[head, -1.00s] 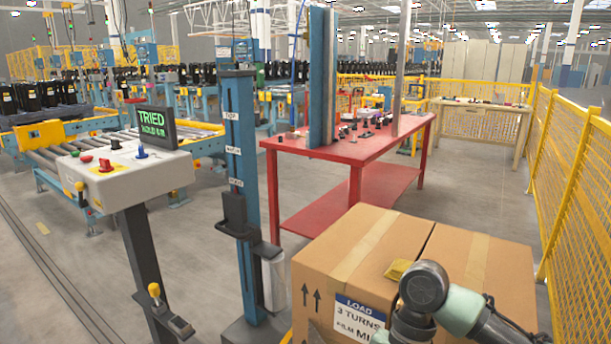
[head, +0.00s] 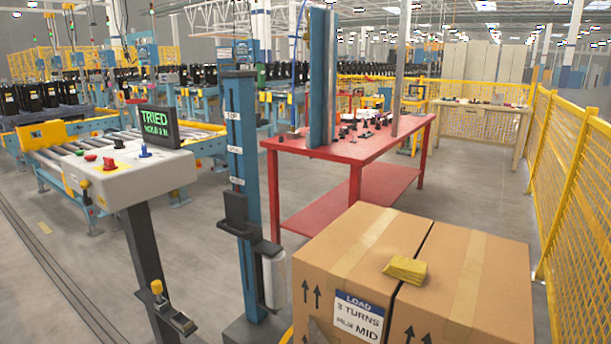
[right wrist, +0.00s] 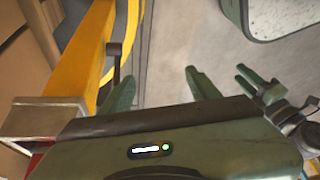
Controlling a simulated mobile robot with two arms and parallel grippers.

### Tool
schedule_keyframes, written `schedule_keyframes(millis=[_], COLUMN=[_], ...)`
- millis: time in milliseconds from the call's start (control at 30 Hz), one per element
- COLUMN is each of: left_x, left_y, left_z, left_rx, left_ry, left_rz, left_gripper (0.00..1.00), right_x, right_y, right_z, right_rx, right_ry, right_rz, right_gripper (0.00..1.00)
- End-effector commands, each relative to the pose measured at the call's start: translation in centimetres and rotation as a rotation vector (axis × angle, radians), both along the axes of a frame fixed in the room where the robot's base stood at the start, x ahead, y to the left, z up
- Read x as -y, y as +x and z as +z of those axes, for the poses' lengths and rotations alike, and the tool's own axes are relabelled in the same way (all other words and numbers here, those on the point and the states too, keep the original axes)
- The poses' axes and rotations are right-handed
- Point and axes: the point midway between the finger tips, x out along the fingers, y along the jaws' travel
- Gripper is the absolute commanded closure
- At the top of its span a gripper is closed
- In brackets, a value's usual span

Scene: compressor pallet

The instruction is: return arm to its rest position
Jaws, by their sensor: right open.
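My right gripper (right wrist: 160,88) shows in the right wrist view with its two green fingers spread apart and nothing between them. Bare grey floor lies behind the fingers. The right arm is out of the head view, and my left gripper is in neither view. In the head view, cardboard boxes (head: 480,290) stand at the lower right.
A yellow bar (right wrist: 88,55) runs close to the left finger in the right wrist view. The head view shows a blue column (head: 240,150), a control panel (head: 125,165), a red table (head: 350,150) and a yellow mesh fence (head: 570,190). Open floor lies between them.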

Motion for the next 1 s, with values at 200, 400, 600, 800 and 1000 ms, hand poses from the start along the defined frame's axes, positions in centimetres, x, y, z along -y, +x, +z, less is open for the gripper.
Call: schedule_keyframes(millis=[200,400,600,800,1000], left_x=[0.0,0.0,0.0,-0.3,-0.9], left_y=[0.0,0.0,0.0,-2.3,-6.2], left_z=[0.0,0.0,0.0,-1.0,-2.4], left_rx=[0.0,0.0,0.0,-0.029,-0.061], left_ry=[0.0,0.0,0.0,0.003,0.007], left_rz=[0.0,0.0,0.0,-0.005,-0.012], left_gripper=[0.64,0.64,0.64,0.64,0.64], right_x=[4.5,8.5,11.8,12.3,12.8], right_y=[-6.6,-12.1,-17.6,-19.6,-23.5], right_z=[-10.2,-14.5,-17.2,-18.1,-19.4], right_rx=[-0.098,-0.122,-0.133,-0.148,-0.174], right_ry=[-0.057,-0.13,-0.2,-0.219,-0.239], right_rz=[-0.602,-0.888,-1.08,-1.077,-1.065], right_gripper=[0.39,0.39,0.39,0.39,0.39])
